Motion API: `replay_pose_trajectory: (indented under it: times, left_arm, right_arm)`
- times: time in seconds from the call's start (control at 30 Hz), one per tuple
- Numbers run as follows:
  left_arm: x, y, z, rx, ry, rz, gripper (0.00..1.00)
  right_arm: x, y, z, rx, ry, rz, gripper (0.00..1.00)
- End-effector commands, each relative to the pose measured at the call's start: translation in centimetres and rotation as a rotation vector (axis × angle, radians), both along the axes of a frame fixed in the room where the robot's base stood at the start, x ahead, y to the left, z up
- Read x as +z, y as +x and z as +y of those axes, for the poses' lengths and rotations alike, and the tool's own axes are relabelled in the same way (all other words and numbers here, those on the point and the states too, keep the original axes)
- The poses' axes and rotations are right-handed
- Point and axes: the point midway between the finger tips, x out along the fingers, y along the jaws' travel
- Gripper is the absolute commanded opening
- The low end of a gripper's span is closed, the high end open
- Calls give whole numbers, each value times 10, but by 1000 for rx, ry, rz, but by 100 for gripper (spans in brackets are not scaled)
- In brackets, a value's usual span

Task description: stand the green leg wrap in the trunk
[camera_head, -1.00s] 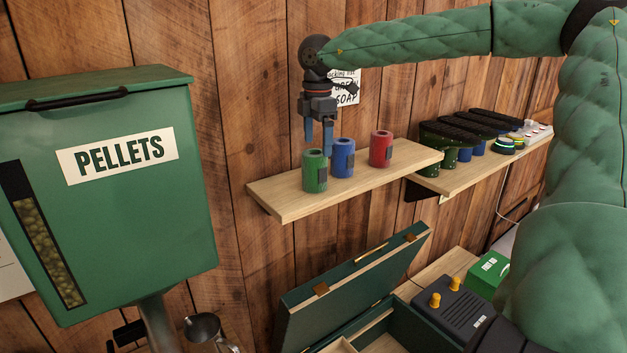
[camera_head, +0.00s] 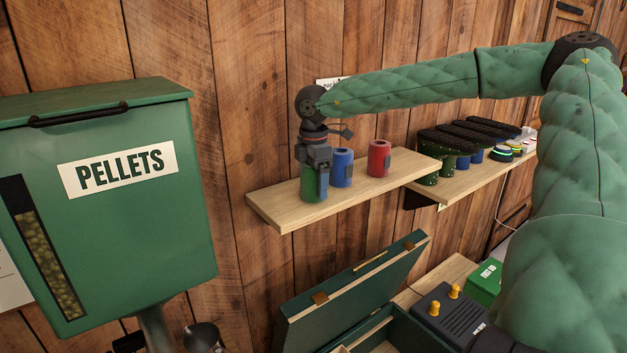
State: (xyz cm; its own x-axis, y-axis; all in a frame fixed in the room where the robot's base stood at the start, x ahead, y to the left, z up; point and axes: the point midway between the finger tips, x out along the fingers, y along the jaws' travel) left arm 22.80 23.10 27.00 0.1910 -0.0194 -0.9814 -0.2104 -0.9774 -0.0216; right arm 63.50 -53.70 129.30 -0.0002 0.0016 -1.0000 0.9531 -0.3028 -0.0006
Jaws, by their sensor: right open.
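The green leg wrap (camera_head: 307,192) stands upright on the near left part of a wooden wall shelf (camera_head: 284,217). My right gripper (camera_head: 314,184) has come down over it from above. Its fingers are open and reach down beside the wrap, and the gripper hides the wrap's top. I cannot tell whether the fingers touch it. The green trunk (camera_head: 353,291) is below the shelf, with its lid raised; only part of its inside shows, cut off by the bottom edge. My left gripper is not in view.
A blue wrap (camera_head: 342,169) stands close to the right of the gripper, and a red wrap (camera_head: 379,159) farther right. A pellet feeder (camera_head: 110,220) hangs at left. A dark box with yellow knobs (camera_head: 447,312) is beside the trunk.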

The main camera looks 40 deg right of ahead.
Motion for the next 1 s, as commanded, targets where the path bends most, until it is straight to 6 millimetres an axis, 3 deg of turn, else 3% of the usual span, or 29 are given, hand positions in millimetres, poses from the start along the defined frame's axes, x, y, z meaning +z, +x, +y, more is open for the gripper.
replay_pose_trajectory:
  times: [0.17,0.43,0.77,1.0]
  left_arm:
    - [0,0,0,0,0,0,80]
    - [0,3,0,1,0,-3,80]
    - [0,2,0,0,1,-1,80]
    - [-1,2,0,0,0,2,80]
  right_arm:
    - [0,0,0,0,0,0,84]
    - [0,0,0,0,-1,0,35]
    - [4,0,0,0,-1,-1,34]
    - [38,1,-1,1,-4,-3,34]
